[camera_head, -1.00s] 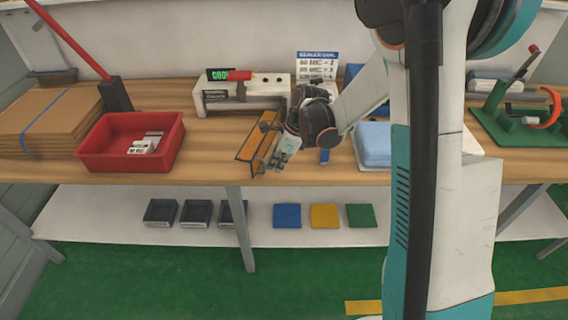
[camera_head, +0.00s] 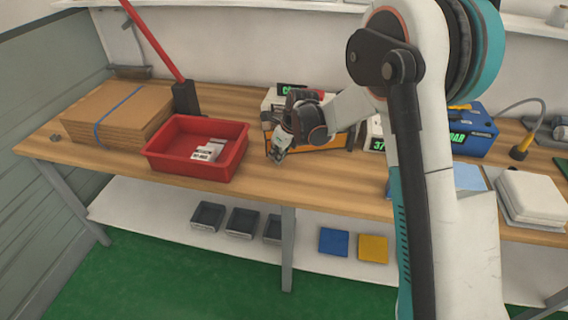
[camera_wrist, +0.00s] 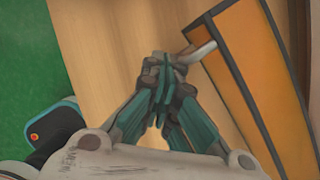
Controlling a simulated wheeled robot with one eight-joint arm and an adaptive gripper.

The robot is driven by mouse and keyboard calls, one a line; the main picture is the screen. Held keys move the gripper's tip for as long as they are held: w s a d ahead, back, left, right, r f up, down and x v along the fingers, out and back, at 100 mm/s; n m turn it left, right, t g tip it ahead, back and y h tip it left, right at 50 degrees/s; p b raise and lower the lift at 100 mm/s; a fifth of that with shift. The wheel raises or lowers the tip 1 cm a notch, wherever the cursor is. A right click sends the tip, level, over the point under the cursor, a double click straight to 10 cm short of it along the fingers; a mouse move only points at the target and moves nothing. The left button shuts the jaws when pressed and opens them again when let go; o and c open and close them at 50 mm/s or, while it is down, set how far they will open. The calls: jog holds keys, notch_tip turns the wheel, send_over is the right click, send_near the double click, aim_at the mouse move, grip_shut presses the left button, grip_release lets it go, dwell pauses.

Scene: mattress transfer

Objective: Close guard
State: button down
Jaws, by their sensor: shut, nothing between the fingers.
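The guard is an orange panel with a dark frame (camera_head: 335,142), partly hidden behind my wrist in the head view. It stands across the front of the white sealer unit (camera_head: 271,101), whose green display shows above my wrist. In the wrist view the orange panel (camera_wrist: 262,75) fills the right side, with a pale metal handle (camera_wrist: 199,50) on its near edge. My gripper (camera_head: 277,157) is low over the bench at the guard's left end. In the wrist view its fingertips (camera_wrist: 165,70) are together and empty, close beside the handle; I cannot tell whether they touch it.
A red bin (camera_head: 196,165) with white packets stands left of my gripper. Flat cardboard (camera_head: 118,112) lies farther left. A blue unit with a green display (camera_head: 475,133) and white pads (camera_head: 532,197) stand right of my arm. The bench front before the guard is clear.

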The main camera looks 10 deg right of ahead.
jog(key=w, duration=0.6)
jog(key=w+a, duration=0.1)
jog(key=w, duration=0.2)
jog(key=shift+p, duration=0.35)
jog(key=shift+w, duration=0.75)
jog(key=shift+s+d, duration=0.1)
